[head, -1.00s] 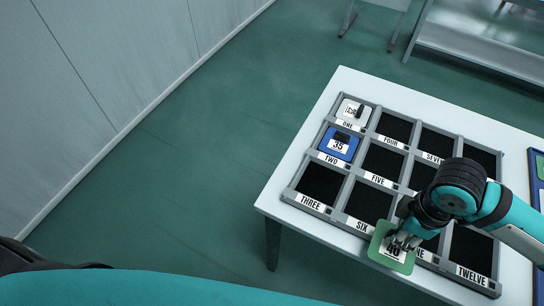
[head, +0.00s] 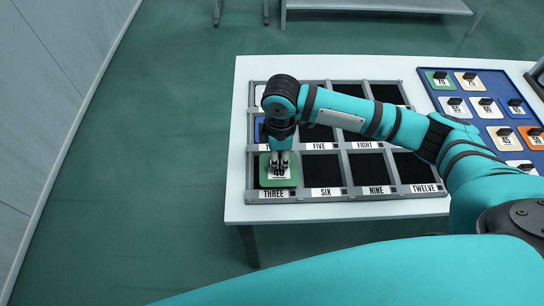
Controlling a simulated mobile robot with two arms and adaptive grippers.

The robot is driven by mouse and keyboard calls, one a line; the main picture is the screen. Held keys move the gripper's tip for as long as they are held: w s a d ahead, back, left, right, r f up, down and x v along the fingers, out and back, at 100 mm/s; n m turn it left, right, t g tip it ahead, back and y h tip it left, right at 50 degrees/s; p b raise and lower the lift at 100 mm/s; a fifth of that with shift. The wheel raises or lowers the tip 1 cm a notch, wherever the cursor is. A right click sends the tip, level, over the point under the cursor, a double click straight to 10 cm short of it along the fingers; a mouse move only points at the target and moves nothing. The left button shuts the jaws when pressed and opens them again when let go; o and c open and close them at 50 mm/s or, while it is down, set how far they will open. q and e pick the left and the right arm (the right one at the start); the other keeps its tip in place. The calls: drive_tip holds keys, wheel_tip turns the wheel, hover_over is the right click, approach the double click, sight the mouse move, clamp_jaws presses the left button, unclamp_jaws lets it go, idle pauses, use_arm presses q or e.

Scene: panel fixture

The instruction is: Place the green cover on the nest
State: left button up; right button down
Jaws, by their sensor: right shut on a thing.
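A green cover (head: 266,180) with a white label reading 40 is in the fingers of my right gripper (head: 280,167). The gripper points down and is shut on the cover's middle. The cover is over the compartment marked THREE, at the front left of the grey panel fixture (head: 326,193). I cannot tell whether it rests inside the compartment or is just above it. My right arm hides part of the fixture, including most of the ONE and TWO compartments. A bit of the blue cover (head: 259,130) in TWO shows beside the arm. My left gripper is not in view.
The compartments SIX (head: 322,172), NINE (head: 370,170) and TWELVE (head: 413,168) look empty and dark. A blue tray (head: 460,133) with several coloured numbered covers lies at the right of the white table (head: 236,205). Open green floor is on the left.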

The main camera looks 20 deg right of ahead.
drive_tip(key=shift+w+a+f, duration=0.1)
drive_tip(key=shift+w+a, duration=0.25)
drive_tip(key=shift+w, duration=0.4)
drive_tip(key=shift+w+a+f+p, duration=0.15)
drive_tip(key=shift+f+p, duration=0.1)
drive_tip(key=shift+f, duration=0.65)
drive_tip(key=shift+w+d+f+p, duration=0.1)
drive_tip(key=shift+w+f+p, duration=0.1)
drive_tip(key=shift+f, duration=0.7)
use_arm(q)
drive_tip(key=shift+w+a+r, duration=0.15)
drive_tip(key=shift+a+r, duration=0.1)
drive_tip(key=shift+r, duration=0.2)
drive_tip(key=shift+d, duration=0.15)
use_arm(e)
drive_tip(key=shift+s+a+f, duration=0.1)
drive_tip(key=c, duration=1.3)
unclamp_jaws()
drive_tip(key=shift+o, duration=0.2)
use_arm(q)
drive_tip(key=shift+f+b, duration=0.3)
use_arm(e)
wheel_tip(320, 180, up, 12)
